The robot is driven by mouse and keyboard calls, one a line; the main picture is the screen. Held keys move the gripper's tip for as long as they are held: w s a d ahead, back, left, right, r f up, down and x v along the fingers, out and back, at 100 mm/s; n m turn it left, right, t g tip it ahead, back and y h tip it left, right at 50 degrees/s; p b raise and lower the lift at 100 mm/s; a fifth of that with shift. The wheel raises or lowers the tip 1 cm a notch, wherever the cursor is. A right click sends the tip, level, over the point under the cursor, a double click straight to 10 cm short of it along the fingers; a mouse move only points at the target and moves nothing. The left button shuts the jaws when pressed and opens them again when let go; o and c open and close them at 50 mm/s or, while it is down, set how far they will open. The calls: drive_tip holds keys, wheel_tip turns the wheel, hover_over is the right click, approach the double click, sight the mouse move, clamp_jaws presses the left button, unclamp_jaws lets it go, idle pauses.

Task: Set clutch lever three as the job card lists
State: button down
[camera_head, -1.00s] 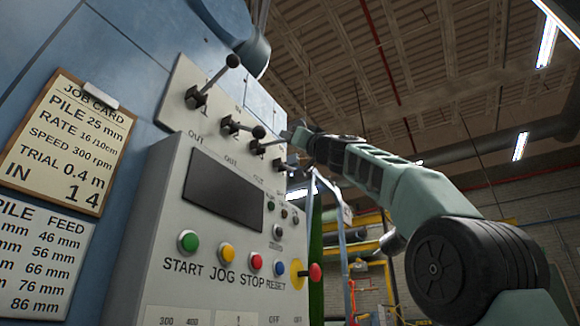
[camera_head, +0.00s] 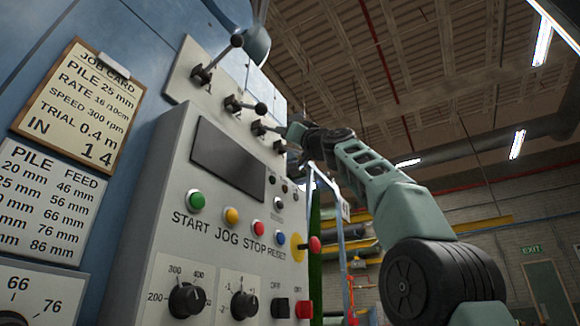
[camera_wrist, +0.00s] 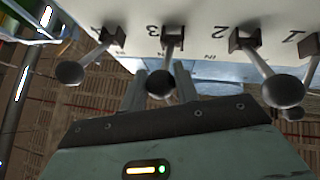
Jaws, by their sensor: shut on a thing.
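Clutch lever three (camera_wrist: 173,42) sticks out of the pale clutch panel in the wrist view, where the numbers show upside down. Its dark ball knob (camera_wrist: 160,83) lies between the two fingers of my gripper (camera_wrist: 160,90), which is shut on it. In the head view my gripper (camera_head: 288,131) is at the third lever (camera_head: 259,128), covering its knob. The job card (camera_head: 82,104) on the left reads pile 25 mm, rate 16/10cm, speed 300 rpm, trial 0.4 m, IN 1 4.
Lever two (camera_wrist: 283,90) and lever four (camera_wrist: 70,73) flank my gripper closely. Lever one (camera_head: 236,41) points upward. A control box (camera_head: 160,180) with a dark screen, buttons and knobs stands below. A pile feed chart (camera_head: 50,205) hangs under the card.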

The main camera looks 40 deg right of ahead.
drive_tip(key=shift+w+f, duration=0.25)
drive_tip(key=shift+w, duration=0.05)
drive_tip(key=c, duration=1.1)
unclamp_jaws()
drive_tip(key=shift+w+a, duration=0.1)
drive_tip(key=shift+w, duration=0.05)
drive_tip(key=shift+r, duration=0.1)
drive_tip(key=shift+s, duration=0.2)
drive_tip(key=b+v, duration=1.4)
drive_tip(key=v, duration=0.3)
drive_tip(key=shift+s, duration=0.25)
